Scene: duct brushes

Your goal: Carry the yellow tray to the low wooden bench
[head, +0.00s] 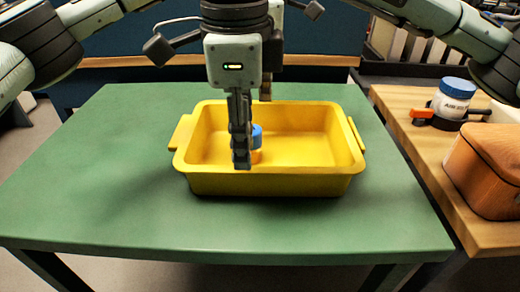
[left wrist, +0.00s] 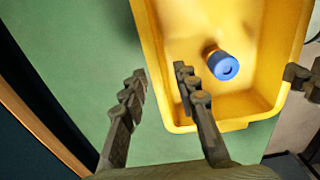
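The yellow tray (head: 310,185) sits on the green table, with a small blue-capped jar (head: 257,130) inside; the jar also shows in the left wrist view (left wrist: 223,66). My left gripper (head: 265,90) is over the tray's far side, mostly hidden behind my right gripper in the head view. In the left wrist view my left gripper (left wrist: 160,75) is open, one finger outside the tray's far rim and one over the inside. My right gripper (head: 241,160) hangs at the near rim, seen edge-on; its fingers look parted at the left wrist view's right edge (left wrist: 304,78).
A wooden-topped surface (head: 425,160) stands right of the green table (head: 90,190). It carries a white jar with a blue lid (head: 453,98), an orange-and-black object (head: 425,115) and an orange-brown box (head: 490,165). The green top is clear around the tray.

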